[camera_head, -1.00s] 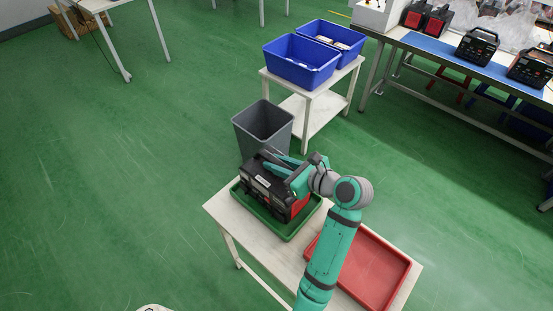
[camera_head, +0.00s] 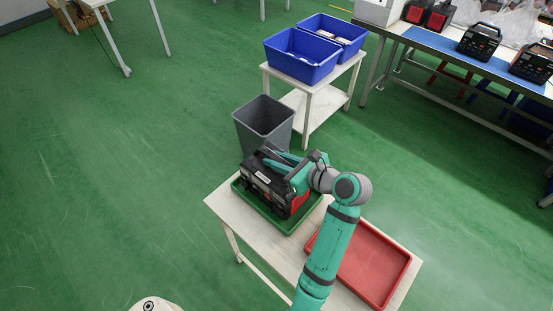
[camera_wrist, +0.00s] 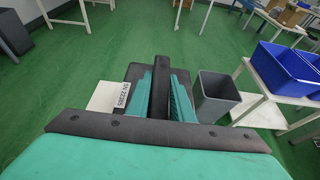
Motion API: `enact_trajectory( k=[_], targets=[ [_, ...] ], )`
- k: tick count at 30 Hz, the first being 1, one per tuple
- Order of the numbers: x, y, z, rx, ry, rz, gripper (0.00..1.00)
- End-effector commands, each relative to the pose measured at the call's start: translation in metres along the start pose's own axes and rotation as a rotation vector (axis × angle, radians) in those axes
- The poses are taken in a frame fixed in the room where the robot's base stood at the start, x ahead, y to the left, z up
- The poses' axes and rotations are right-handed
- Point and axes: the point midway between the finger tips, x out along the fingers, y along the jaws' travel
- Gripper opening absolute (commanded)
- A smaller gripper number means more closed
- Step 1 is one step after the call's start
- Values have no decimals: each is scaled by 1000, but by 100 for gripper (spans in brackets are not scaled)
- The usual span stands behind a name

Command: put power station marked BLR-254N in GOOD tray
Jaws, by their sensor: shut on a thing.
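A black power station with red end panels (camera_head: 262,187) is upright in or just above the green tray (camera_head: 288,232) on the small white table. I cannot tell whether its base rests on the tray floor. My gripper (camera_head: 280,157) is shut on its top handle. In the wrist view, the teal fingers (camera_wrist: 160,92) close on both sides of the dark handle bar. A red tray (camera_head: 368,265) lies empty on the right of the table. No tray wording is visible.
A grey bin (camera_head: 263,118) stands behind the table. Blue crates (camera_head: 302,68) sit on a white stand behind it. Other power stations (camera_head: 479,43) stand on a bench at the upper right. Green floor to the left is clear.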

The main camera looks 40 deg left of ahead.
Motion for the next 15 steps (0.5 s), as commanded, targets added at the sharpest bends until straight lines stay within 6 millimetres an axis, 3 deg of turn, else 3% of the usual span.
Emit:
enact_trajectory(
  k=[15],
  targets=[
    [0, -1, -1, -5, -7, -3, 0]
  ],
)
